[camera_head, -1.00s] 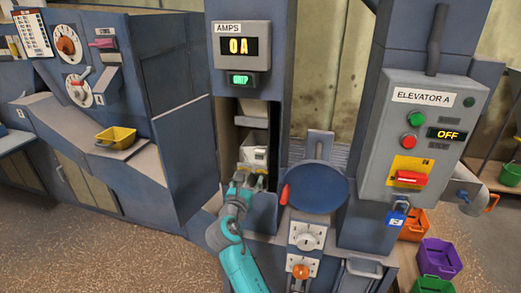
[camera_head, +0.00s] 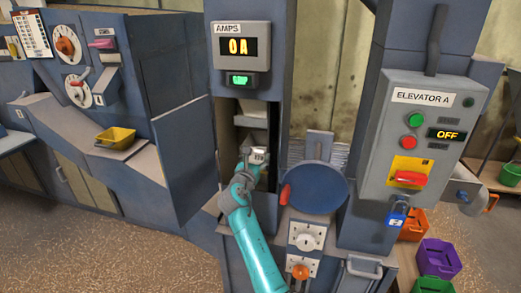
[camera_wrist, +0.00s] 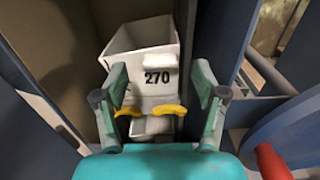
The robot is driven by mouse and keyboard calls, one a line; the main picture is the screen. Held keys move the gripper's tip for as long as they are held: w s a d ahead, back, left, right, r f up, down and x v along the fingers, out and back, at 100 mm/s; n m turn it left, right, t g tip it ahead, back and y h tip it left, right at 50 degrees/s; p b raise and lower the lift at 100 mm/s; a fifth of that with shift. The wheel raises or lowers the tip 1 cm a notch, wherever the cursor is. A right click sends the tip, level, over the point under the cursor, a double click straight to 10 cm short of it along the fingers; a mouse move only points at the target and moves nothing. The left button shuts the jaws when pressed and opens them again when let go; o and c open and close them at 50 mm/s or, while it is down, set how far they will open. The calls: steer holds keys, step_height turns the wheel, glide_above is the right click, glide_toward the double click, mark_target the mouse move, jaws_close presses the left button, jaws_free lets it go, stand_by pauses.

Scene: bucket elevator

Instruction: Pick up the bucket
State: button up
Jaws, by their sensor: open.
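A white, open-topped bucket (camera_wrist: 155,40) marked 270 sits inside the elevator's opening in the wrist view. In the head view my gripper (camera_head: 247,166) reaches into the opening.
The elevator's blue side walls (camera_wrist: 215,35) flank the bucket closely. An open blue door panel (camera_head: 183,160) stands left of the opening. A round blue cover (camera_head: 315,187) with a red handle is at the right. A yellow bucket (camera_head: 116,137) sits on the left ledge.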

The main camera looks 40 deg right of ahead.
steer(key=shift+x, duration=0.8)
steer(key=c, duration=1.1)
